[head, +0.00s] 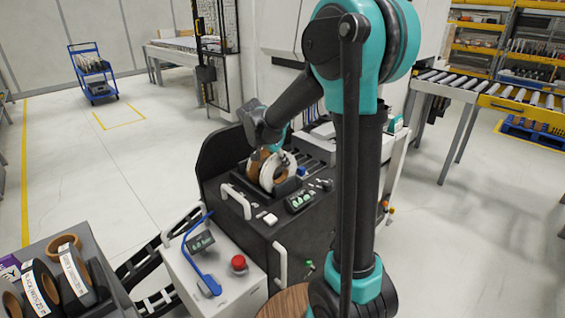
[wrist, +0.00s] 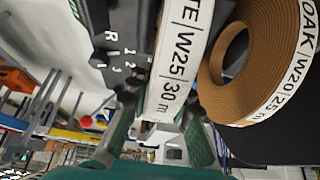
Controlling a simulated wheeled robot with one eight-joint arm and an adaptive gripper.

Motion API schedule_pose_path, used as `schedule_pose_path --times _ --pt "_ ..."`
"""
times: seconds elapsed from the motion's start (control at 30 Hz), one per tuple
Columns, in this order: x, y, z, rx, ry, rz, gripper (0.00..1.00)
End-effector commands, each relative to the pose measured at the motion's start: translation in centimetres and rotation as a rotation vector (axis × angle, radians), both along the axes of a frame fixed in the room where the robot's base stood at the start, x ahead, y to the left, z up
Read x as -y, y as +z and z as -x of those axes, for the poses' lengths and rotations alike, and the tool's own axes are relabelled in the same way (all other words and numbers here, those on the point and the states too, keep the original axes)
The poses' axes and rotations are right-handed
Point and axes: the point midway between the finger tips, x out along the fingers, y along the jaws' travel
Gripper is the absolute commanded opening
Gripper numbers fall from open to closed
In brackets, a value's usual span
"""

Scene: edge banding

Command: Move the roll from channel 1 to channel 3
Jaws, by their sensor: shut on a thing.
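A white roll (head: 283,174) with the label ending "TE W25 30 m" is at the black edge-banding machine (head: 245,222). In the wrist view the white roll (wrist: 178,62) stands on edge between the fingers. My gripper (wrist: 163,122) is shut on it. In the head view my gripper (head: 277,146) reaches down at the rolls, its fingertips mostly hidden. A brown roll (head: 256,160) labelled "OAK W20 25 m" is right beside it; it also shows in the wrist view (wrist: 222,62). I cannot tell which channel each roll is in, or whether the white roll is lifted.
A grey rack (head: 90,248) with several rolls stands at the lower left. A control box (head: 215,258) with a red button (head: 239,262) stands in front of the machine. White channel marks (wrist: 118,56) show in the wrist view. Open floor lies left of the machine.

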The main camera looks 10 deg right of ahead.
Motion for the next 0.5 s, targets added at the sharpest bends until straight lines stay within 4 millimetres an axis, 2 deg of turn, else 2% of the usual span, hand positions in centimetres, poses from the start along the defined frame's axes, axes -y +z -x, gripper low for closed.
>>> schedule_pose_path --times 0.3,0.33,0.47,0.5 --pt "-0.01 -0.66 -0.03 0.000 0.000 0.000 0.00" --pt "-0.01 -0.64 -0.03 0.000 0.000 0.000 0.25" --pt "0.00 -0.63 -0.02 0.000 0.000 0.000 0.41" --pt "0.00 -0.62 -0.02 0.000 0.000 0.000 0.42"
